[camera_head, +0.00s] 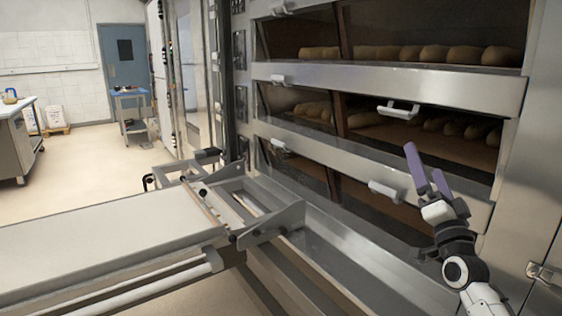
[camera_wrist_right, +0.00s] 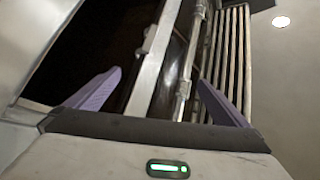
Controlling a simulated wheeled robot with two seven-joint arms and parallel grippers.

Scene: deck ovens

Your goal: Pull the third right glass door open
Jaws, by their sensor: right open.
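The oven's right glass doors are stacked one above another. The lowest one in view (camera_head: 375,208) has a pale bar handle (camera_head: 388,190) at its top edge, and dark space shows through below it. My right gripper (camera_head: 424,160) is open and empty, in front of the oven, up and to the right of that handle and apart from it in the picture. In the right wrist view its two purple fingers (camera_wrist_right: 159,78) stand wide apart with steel bars and dark glass beyond them. My left gripper is not in view.
The right door of the deck above has its own handle (camera_head: 399,109), with loaves (camera_head: 450,127) behind it. A loader table (camera_head: 110,245) with a steel frame stands at the left, close to the oven front.

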